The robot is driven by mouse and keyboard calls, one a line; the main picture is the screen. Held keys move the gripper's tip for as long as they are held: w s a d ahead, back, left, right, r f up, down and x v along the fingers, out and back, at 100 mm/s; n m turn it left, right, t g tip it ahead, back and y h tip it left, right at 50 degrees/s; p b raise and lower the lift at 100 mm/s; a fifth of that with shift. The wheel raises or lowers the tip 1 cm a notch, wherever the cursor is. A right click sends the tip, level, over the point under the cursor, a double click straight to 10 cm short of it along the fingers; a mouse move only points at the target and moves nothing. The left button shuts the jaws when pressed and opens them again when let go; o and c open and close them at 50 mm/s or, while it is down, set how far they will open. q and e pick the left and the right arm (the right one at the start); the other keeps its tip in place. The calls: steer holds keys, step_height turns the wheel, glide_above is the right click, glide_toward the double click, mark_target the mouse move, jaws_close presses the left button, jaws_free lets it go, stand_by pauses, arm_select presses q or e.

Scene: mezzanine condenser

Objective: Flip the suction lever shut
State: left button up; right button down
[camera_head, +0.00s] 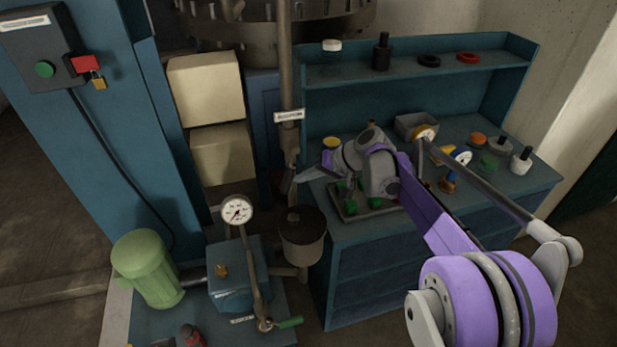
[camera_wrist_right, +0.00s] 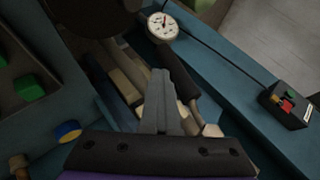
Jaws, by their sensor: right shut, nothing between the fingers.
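The suction pipe (camera_head: 286,62) stands upright left of the bench and carries a white label (camera_head: 289,115). Below the label is a valve with a dark lever (camera_head: 288,182) that appears to hang down along the pipe. In the right wrist view a dark bar (camera_wrist_right: 180,78), probably this lever, lies just right of my fingertips. My right gripper (camera_head: 299,177) is shut and empty, its grey fingers pointing left close beside the lever. The shut fingers also show in the wrist view (camera_wrist_right: 160,82). I cannot tell whether they touch the lever. My left gripper is out of view.
The blue bench (camera_head: 345,245) holds a parts tray (camera_head: 349,214), gauges and several caps under my right arm. A dial gauge (camera_head: 238,211), a brown pot (camera_head: 302,236) and a green motor (camera_head: 147,268) stand below the lever. A control box (camera_head: 40,45) is at upper left.

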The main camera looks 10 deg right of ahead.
steer(key=a+y, duration=0.1)
steer(key=y+b, duration=0.1)
steer(key=a+m+y, duration=0.1)
steer(key=shift+s+a+f+b, duration=0.1)
steer(key=shift+a+f+b, duration=0.2)
steer(key=shift+b, duration=0.1)
arm_select(q)
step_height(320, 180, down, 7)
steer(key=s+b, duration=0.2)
steer(key=b, duration=0.1)
arm_select(e)
steer(key=a+r+m+t+y, duration=0.3)
steer(key=a+r+y, duration=0.2)
steer(key=a+y, duration=0.1)
steer(key=shift+m+y, duration=0.4)
steer(key=shift+y, duration=0.2)
arm_select(q)
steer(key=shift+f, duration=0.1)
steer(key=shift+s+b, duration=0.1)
steer(key=shift+b, duration=0.2)
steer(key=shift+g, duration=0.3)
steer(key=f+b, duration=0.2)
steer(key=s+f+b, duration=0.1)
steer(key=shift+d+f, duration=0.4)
arm_select(e)
steer(key=s+d+f, duration=0.5)
steer(key=d+f, duration=0.2)
steer(key=d, duration=0.1)
steer(key=shift+d+f, duration=0.2)
steer(key=shift+f, duration=0.1)
